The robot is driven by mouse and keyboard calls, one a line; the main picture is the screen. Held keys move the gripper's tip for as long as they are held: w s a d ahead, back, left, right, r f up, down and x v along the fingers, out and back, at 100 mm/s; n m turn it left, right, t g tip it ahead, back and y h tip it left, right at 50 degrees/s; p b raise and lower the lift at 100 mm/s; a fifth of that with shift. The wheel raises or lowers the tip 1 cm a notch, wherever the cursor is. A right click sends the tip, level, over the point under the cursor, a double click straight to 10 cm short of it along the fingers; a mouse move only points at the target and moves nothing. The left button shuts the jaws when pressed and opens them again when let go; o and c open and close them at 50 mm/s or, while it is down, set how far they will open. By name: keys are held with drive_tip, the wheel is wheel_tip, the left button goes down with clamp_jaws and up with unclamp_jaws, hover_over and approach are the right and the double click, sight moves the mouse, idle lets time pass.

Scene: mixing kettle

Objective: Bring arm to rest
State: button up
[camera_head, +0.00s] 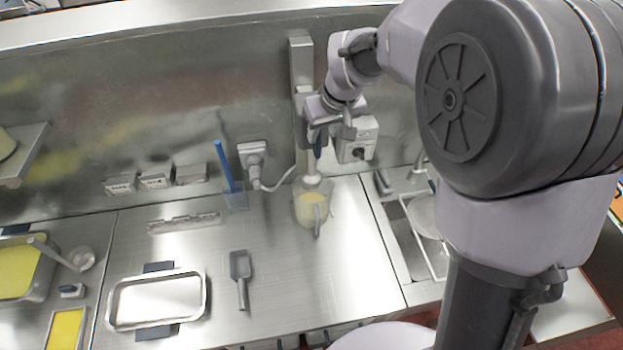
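My arm reaches from the right of the head view to the back wall. My gripper (320,135) points down at the upright metal stand (301,75), above a clear jug (313,207) of yellow liquid. A dark shaft with a pale lower end (313,180) runs from just below the fingers down to the jug's mouth. The fingers are small and partly hidden, so I cannot tell whether they grip this shaft.
A grey box with a knob (356,140) is right beside the gripper. A scoop (241,277), an empty tray (158,299) and a blue-handled tool in a cup (235,197) stand on the counter. A sink (425,220) lies to the right. The counter's front middle is clear.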

drive_tip(key=shift+f, duration=0.15)
drive_tip(key=s+d+f+m+b, duration=0.2)
drive_tip(key=s+f+m+b, duration=0.1)
drive_tip(key=s+f+b, duration=0.6)
drive_tip(key=s+d+f+m+t+b, duration=0.1)
drive_tip(key=s+d+f+m+b, duration=0.1)
drive_tip(key=s+f+b, duration=0.7)
drive_tip(key=s+d+f+m+b, duration=0.2)
drive_tip(key=s+f+b, duration=0.7)
drive_tip(key=b, duration=0.9)
drive_tip(key=shift+s+d+f+m+t, duration=0.35)
drive_tip(key=shift+s+m, duration=0.4)
drive_tip(key=shift+m, duration=0.15)
drive_tip(key=shift+r, duration=0.1)
